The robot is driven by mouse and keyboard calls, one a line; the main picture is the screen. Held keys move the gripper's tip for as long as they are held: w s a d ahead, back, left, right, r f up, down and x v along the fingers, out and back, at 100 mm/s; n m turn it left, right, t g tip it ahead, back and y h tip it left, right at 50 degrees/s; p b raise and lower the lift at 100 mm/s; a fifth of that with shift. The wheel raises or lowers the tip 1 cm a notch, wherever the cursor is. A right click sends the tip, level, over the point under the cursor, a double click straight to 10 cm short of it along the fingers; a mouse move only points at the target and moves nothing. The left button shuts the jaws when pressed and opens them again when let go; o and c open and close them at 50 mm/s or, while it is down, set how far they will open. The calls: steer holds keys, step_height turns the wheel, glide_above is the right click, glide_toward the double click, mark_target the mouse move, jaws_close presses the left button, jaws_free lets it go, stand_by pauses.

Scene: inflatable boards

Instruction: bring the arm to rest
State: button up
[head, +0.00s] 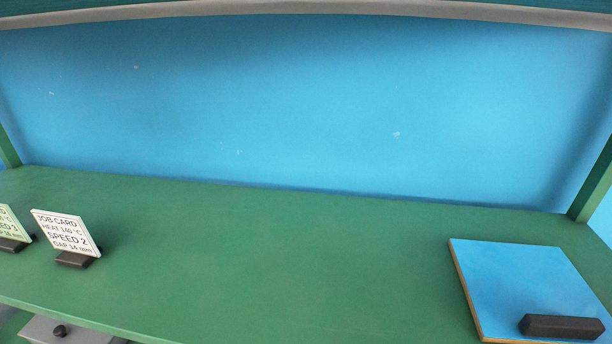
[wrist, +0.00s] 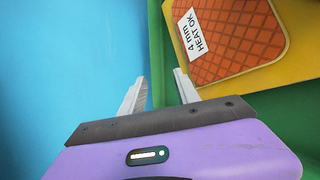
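My gripper (wrist: 161,84) shows in the wrist view, with a purple body and two pale fingers. The fingers stand apart with nothing between them, so it is open and empty. My arm and gripper do not show in the head view.
The green bench (head: 260,260) is clear in its middle. Two job cards, the nearer reading SPEED 2 (head: 66,232), stand at left. A blue board (head: 510,275) with a black bar (head: 561,327) lies at right. The wrist view has an orange textured pad (wrist: 235,40) on yellow, labelled "4 mm HEAT OK".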

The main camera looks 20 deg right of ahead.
steer(key=a+t+y, duration=0.1)
steer(key=a, duration=0.1)
steer(key=a+m+t+y, duration=0.1)
steer(key=a, duration=0.1)
steer(key=s+a+r+m+t+y, duration=0.1)
steer(key=a, duration=0.1)
steer(key=shift+s+a, duration=0.1)
steer(key=shift+a, duration=0.1)
steer(key=s+a+r+m+t+y, duration=0.4)
steer(key=s+a+r, duration=0.15)
steer(key=a, duration=0.25)
steer(key=s+a+r+m+y, duration=0.1)
steer(key=s+r+m, duration=0.2)
steer(key=s+r, duration=0.3)
steer(key=s+a+r+m+t+y, duration=0.1)
steer(key=s+a+r+m, duration=0.1)
steer(key=s+r, duration=0.5)
steer(key=s+m, duration=0.1)
steer(key=s, duration=0.3)
steer(key=shift+s+a, duration=0.2)
steer(key=shift+a, duration=0.05)
steer(key=shift+a+r, duration=0.1)
steer(key=shift+a, duration=0.05)
